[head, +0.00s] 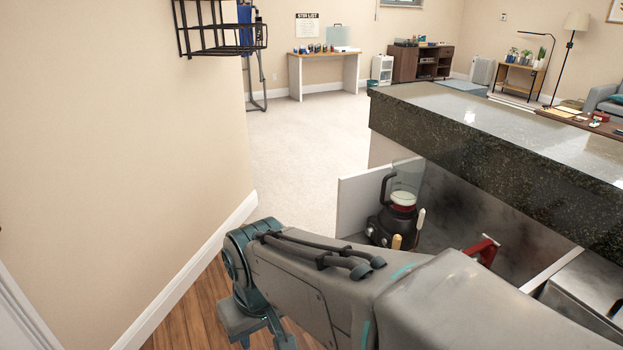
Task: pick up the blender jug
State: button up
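The blender jug (405,182) is clear, with a dark handle on its left side and a red and white band low down. It stands upright on a black blender base (383,226) inside an open drawer or compartment under the counter. My arm crosses the lower part of the picture. Its teal and grey end, with my gripper (255,328), points down at the lower left, apart from the jug and to its left. The gripper is partly cut off by the bottom edge, and whether its fingers are open is unclear.
A dark stone countertop (500,140) overhangs the compartment from the right. Inside are a wooden-handled item (397,242), a pale-handled item (421,218) and a red object (484,251). A beige wall (120,150) closes the left. Carpet (300,150) is clear beyond.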

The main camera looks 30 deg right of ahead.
aim_at(407, 175)
jog(key=z, duration=0.05)
jog(key=i, duration=0.55)
jog(key=z, duration=0.85)
jog(key=i, duration=0.5)
jog(key=z, duration=0.6)
